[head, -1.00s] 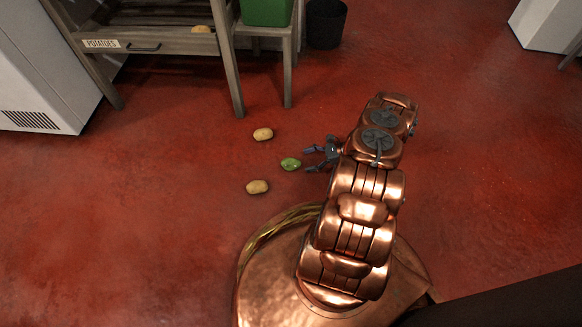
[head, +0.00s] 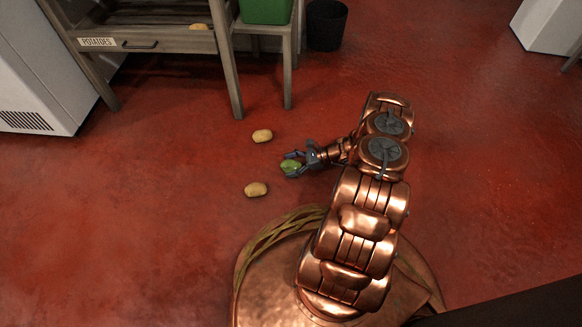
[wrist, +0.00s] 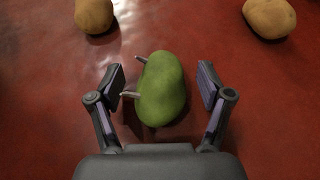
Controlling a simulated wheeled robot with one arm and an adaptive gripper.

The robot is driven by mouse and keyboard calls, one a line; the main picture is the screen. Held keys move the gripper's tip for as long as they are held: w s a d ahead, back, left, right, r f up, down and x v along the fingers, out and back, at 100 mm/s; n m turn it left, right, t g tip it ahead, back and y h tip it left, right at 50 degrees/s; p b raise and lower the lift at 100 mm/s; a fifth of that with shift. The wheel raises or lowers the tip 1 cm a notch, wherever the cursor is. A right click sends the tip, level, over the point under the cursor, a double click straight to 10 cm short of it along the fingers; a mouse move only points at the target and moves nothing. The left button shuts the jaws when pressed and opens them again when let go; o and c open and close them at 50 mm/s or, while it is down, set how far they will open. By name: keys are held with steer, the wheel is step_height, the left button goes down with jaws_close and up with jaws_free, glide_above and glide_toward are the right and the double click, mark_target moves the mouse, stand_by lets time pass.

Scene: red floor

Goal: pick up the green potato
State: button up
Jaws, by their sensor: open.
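The green potato (head: 291,165) lies on the red floor, between two yellow potatoes. In the wrist view the green potato (wrist: 161,88) has two pale sprouts on its left side. My gripper (head: 289,164) is open around it, and in the wrist view my gripper (wrist: 161,88) has one finger on each side of the potato. There is a gap between the potato and each finger, wider on the right than at the left sprouts.
One yellow potato (head: 262,136) lies farther off and another (head: 256,189) lies nearer my base. A wooden stand labelled POTATOES (head: 150,42), a green crate (head: 266,10) and a black bin (head: 326,24) stand at the back. The floor to the right is clear.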

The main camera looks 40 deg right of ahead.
steer(key=shift+c, duration=0.3)
steer(key=c, duration=1.2)
steer(key=shift+r, duration=0.1)
